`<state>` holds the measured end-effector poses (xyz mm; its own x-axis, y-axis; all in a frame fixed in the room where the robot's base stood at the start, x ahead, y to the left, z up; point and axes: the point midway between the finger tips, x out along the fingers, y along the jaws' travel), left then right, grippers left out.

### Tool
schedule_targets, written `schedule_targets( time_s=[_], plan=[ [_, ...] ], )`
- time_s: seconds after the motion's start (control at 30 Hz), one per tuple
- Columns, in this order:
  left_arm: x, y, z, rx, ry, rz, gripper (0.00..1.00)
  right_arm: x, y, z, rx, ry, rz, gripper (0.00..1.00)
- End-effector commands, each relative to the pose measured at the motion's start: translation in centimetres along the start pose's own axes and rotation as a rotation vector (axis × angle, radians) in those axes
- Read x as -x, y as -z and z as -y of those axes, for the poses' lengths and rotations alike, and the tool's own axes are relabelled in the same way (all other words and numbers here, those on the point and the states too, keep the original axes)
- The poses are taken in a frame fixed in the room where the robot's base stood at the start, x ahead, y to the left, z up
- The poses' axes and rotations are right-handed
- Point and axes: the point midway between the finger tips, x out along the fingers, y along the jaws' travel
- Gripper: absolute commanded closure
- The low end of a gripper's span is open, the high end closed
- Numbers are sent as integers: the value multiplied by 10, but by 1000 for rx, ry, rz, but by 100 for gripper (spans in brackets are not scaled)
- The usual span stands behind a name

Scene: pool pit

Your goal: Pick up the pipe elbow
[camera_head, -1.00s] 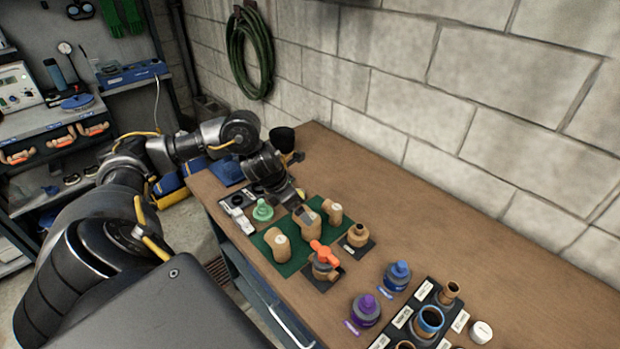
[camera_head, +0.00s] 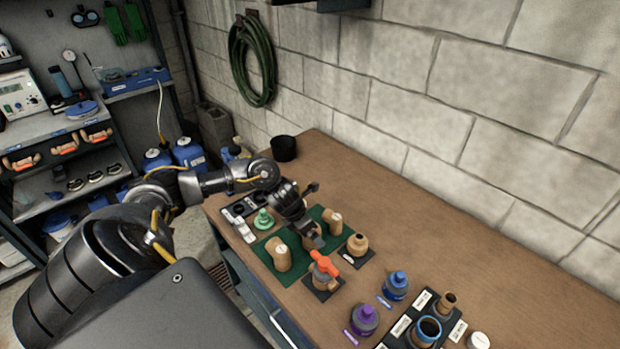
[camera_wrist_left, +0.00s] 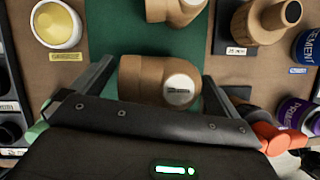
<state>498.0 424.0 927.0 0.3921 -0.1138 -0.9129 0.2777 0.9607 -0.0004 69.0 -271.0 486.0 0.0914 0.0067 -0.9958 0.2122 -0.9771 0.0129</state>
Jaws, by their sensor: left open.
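Tan pipe elbows stand on a green mat (camera_head: 262,262) on the brown workbench. One elbow (camera_head: 280,254) is at the mat's left and another (camera_head: 333,222) at its right. In the left wrist view, my open left gripper (camera_wrist_left: 155,78) has one finger on each side of an elbow (camera_wrist_left: 145,80) with a pale labelled end. Gaps show at both sides. Another elbow (camera_wrist_left: 175,8) is cut off at the top edge. My right gripper is not in view.
An orange-handled valve (camera_head: 325,268) stands close to the gripper. A tan fitting (camera_head: 357,244) is right of the mat, a green fitting (camera_head: 263,219) left. Blue (camera_head: 396,286) and purple (camera_head: 365,318) containers stand in front.

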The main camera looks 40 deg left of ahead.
Motion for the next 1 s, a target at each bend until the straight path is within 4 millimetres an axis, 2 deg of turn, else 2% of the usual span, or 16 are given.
schedule_targets(
  time_s=[0.13, 0.4, 0.5, 0.83, 1.0],
  plan=[
    [0, 0, 0, 0, 0, 0, 1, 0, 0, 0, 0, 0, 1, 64],
    [0, 0, 0, 0, 0, 0, 37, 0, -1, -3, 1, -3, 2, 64],
    [0, 0, 0, 0, 0, 1, 47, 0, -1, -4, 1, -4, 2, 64],
    [4, -2, 0, -2, 0, 3, 47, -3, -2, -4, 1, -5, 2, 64],
    [19, -10, -1, -5, -2, 7, 47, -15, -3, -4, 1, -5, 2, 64]
  ],
)
